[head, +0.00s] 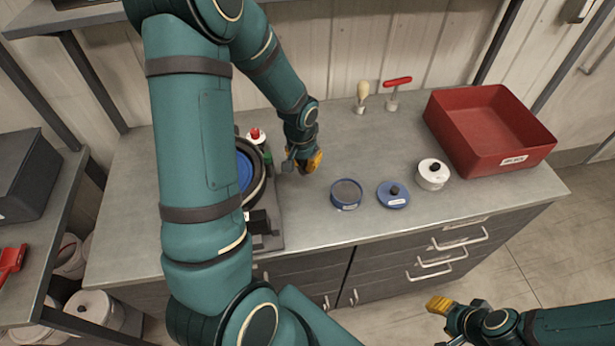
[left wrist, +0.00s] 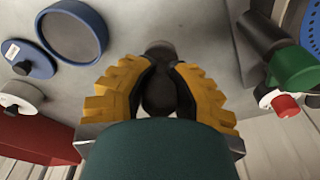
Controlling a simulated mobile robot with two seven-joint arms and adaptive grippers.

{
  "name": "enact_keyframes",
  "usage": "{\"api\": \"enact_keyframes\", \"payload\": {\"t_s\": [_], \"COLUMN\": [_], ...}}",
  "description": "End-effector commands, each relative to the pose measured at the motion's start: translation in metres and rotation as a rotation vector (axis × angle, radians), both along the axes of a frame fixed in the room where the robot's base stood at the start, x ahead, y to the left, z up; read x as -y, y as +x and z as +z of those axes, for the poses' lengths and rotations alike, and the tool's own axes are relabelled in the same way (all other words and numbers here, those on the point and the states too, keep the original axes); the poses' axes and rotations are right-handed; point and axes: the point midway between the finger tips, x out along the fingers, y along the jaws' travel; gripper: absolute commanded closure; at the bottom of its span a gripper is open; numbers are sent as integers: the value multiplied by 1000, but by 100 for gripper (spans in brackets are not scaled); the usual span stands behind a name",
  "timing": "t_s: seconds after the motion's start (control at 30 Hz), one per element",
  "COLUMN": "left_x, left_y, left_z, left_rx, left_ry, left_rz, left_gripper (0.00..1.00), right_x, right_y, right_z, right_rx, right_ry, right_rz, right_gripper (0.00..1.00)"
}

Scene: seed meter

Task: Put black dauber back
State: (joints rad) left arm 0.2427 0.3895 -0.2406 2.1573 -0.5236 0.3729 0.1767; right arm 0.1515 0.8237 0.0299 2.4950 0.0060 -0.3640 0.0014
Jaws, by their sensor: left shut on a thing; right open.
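My left gripper (head: 312,161) is above the bench, just right of the seed meter (head: 262,185) with its blue disc. In the left wrist view its yellow fingers (left wrist: 160,95) are closed around a dark rounded thing, which looks like the black dauber (left wrist: 160,92). The fingers cover its sides, and I cannot tell whether its lower end touches the bench. In the head view the gripper mostly hides it. My right gripper (head: 447,306) is open and empty in front of the bench, low at the right.
An open blue round tub (head: 346,204), a blue lid (head: 393,203) with a black knob and a white pot (head: 433,180) stand right of the gripper. Behind are a wooden-handled tool (head: 362,92) and a red T-handle (head: 397,82). A red bin (head: 490,160) is at right.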

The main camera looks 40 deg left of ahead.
Motion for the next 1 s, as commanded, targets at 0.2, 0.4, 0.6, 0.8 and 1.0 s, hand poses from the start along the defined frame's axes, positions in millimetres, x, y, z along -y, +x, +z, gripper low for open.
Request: {"api": "enact_keyframes", "payload": {"t_s": [0.2, 0.4, 0.6, 0.8, 1.0], "left_x": [0, 0, 0, 0, 0], "left_y": [0, 0, 0, 0, 0], "left_z": [-23, -44, -61, -60, -64], "left_rx": [0, -2, 1, 2, 1], "left_ry": [0, 0, 0, 0, 0], "left_rz": [0, -1, 0, 0, 0], "left_gripper": [100, 100, 100, 100, 78], "right_x": [0, 0, 0, 0, -1], "right_y": [0, 0, 0, 0, 0], "right_z": [-2, -4, -5, -5, -10], "right_rx": [0, 0, 0, 0, 0], "right_ry": [0, -1, -1, -1, -2], "right_rz": [0, 0, 0, 0, 0], "right_gripper": [55, 55, 55, 55, 55]}}
